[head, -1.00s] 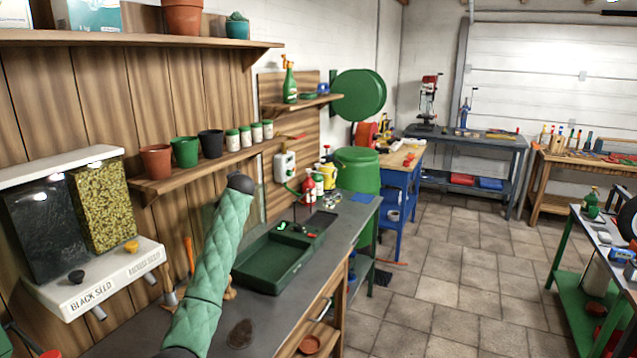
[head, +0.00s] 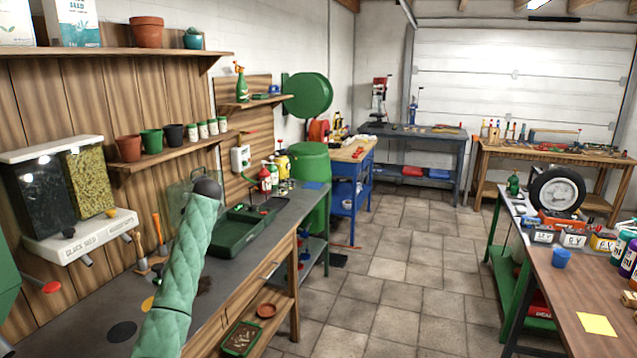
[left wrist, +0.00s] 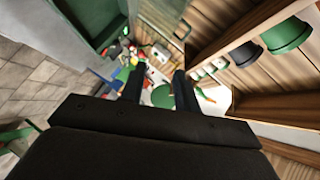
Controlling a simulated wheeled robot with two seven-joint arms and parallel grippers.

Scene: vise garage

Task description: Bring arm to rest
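My left arm in a green quilted sleeve (head: 180,275) rises from the bottom of the head view over the workbench and ends in a dark joint. Its gripper cannot be made out clearly in that view. In the left wrist view my left gripper (left wrist: 159,75) shows two dark fingers apart, with nothing held between them. The wrist view looks along the wooden wall and shelf, with dark and green pots at upper right. My right arm and gripper are in neither view.
The grey workbench (head: 105,310) carries a green tray (head: 238,232). A seed dispenser (head: 75,245) hangs on the left wall, below shelves with pots. The tiled floor (head: 400,270) is clear in the middle. A brown table (head: 570,285) stands at right.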

